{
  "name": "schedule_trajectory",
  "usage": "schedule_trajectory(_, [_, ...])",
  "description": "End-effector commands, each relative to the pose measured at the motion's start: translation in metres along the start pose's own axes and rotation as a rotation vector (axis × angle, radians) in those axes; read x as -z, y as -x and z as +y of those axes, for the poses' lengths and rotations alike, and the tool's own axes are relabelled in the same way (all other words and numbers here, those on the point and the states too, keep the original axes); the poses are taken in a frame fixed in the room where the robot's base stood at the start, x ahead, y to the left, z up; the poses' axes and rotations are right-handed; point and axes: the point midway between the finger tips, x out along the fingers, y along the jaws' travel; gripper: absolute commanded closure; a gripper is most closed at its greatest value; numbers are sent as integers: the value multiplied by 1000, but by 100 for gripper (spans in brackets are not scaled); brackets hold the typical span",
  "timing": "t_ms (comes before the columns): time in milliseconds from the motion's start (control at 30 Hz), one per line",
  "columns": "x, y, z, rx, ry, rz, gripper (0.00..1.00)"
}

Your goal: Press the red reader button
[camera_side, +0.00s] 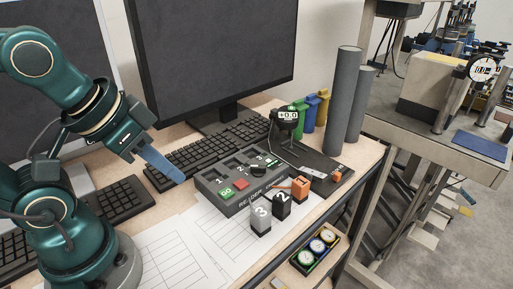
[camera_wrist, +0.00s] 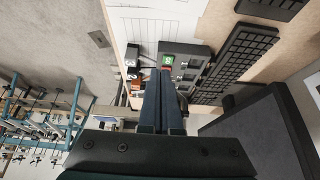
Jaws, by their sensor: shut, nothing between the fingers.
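The reader (camera_side: 215,183) is a dark grey box on the desk, with numbered slots and a green GO button (camera_side: 227,194). The red button (camera_side: 241,184) is on its top, right of the green one. My gripper (camera_side: 181,180) is shut and empty, left of the reader and apart from the red button in the side view. In the wrist view the shut fingers (camera_wrist: 163,73) overlap the near part of the reader (camera_wrist: 184,47). The green button (camera_wrist: 167,59) shows just past their tips, with a bit of red beside it.
A keyboard (camera_side: 205,148) lies behind left. Paper sheets (camera_side: 160,255) lie flat in front.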

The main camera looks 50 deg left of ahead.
Motion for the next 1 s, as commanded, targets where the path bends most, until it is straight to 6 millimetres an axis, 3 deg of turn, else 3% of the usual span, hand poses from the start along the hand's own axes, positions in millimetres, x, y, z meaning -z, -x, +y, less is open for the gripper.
schedule_trajectory(167, [0, 0, 0, 0, 12, 2, 100])
schedule_trajectory(267, [11, 0, -5, 24, 47, 54, 100])
schedule_trajectory(500, [73, 8, -48, 212, 10, 352, 100])
schedule_trajectory(633, [110, 17, -62, 283, -78, 513, 100])
schedule_trajectory(800, [150, 25, -62, 308, -243, 674, 100])
schedule_trajectory(1000, [177, 22, -43, 246, -487, 772, 100])
